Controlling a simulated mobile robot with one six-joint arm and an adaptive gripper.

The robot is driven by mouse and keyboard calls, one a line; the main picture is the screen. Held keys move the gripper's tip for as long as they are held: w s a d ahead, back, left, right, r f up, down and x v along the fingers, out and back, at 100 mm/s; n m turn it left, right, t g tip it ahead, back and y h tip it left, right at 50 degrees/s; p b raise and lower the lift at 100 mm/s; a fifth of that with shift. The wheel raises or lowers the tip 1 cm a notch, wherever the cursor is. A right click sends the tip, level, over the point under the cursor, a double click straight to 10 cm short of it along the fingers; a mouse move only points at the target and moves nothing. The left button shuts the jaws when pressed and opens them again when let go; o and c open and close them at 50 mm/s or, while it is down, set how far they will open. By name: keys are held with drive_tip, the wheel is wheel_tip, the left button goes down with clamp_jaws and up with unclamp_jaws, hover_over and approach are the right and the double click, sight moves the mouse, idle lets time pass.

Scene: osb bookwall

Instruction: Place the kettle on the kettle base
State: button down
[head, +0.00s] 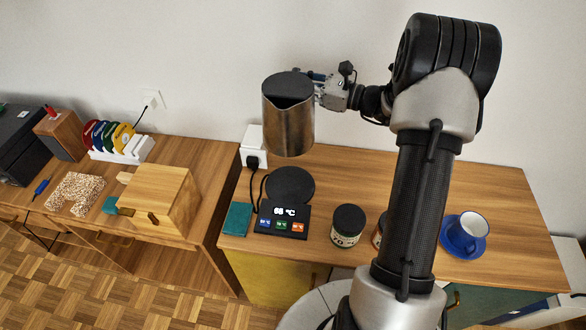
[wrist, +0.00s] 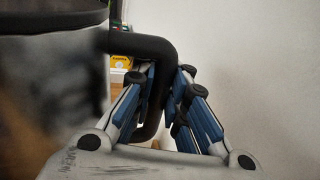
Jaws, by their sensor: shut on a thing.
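The kettle (head: 289,125) is a brushed-metal jug with a black lid, held upright in the air in the head view. My gripper (head: 322,90) is shut on its handle, to the right of the kettle's body. In the wrist view the fingers (wrist: 160,90) close around the black handle (wrist: 152,46), and the kettle's side (wrist: 50,90) fills the left. The kettle base (head: 291,184) has a round black plate and a front panel (head: 282,219) reading 65 °C with coloured buttons. It stands on the wooden cabinet, below the kettle in the picture, and its plate is bare.
A dark-lidded jar (head: 347,225) stands right of the base, with another jar partly behind my arm. A white cup on a blue saucer (head: 465,236) is farther right. A teal cloth (head: 236,219) lies left; a wall socket box (head: 252,146) is behind. A wooden box (head: 160,200) stands left.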

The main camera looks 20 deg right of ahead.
wheel_tip(320, 180, down, 20)
drive_tip(key=b, duration=0.6)
drive_tip(key=shift+w, duration=0.1)
drive_tip(key=c, duration=2.1)
unclamp_jaws()
drive_tip(key=shift+f, duration=0.15)
drive_tip(key=o, duration=0.5)
drive_tip(key=p+v, duration=0.2)
drive_tip(key=v, duration=1)
